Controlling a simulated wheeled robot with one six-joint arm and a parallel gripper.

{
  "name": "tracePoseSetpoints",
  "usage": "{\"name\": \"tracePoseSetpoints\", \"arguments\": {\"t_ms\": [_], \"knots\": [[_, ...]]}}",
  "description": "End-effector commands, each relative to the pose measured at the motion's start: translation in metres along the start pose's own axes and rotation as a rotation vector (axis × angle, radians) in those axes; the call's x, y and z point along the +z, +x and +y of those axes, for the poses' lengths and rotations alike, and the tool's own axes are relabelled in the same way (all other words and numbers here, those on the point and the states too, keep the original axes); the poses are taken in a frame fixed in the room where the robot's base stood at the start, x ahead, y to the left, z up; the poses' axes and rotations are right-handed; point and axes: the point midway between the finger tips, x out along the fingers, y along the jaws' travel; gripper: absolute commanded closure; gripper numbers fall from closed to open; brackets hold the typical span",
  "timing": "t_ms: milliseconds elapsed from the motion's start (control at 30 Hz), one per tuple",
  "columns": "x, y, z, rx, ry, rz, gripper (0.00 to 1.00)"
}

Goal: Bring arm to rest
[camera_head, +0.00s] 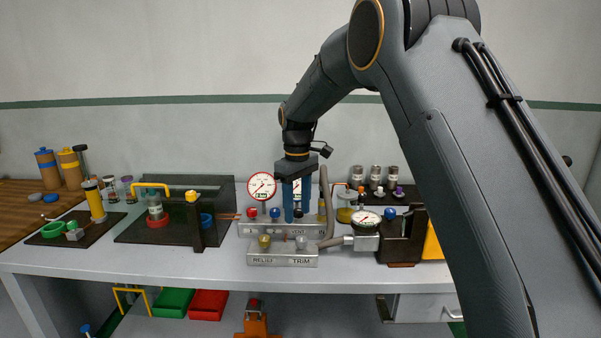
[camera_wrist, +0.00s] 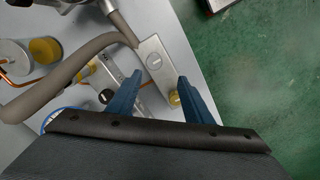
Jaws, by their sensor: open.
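My gripper (camera_head: 296,198) points down over the bench, in front of the gauges at the back of the valve panel. Its two blue fingers are apart, with nothing visible between them. They also show in the wrist view (camera_wrist: 157,88), spread above the labelled block and a brass knob (camera_wrist: 174,98). My arm reaches in from the right side of the head view and bends down at the wrist. The fingers partly hide the gauge behind them. I cannot tell how far the fingertips are above the panel's knobs.
The RELIEF/TRIM block (camera_head: 283,259) stands at the bench front. A round gauge (camera_head: 262,186) is behind, and a grey hose (camera_head: 326,205) rises close to my gripper. A smaller gauge (camera_head: 366,219) is to the right. A dark tray (camera_head: 135,234) lies left. The space above the bench is open.

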Motion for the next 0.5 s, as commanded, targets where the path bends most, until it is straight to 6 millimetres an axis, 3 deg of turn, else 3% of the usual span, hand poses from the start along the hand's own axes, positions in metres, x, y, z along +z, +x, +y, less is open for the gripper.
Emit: {"name": "tracePoseSetpoints", "arguments": {"t_ms": [367, 500], "knots": [[0.051, 0.007, 0.007, 0.005, 0.128, 0.008, 0.54], [0.079, 0.012, 0.004, 0.008, 0.196, 0.013, 0.54]]}}
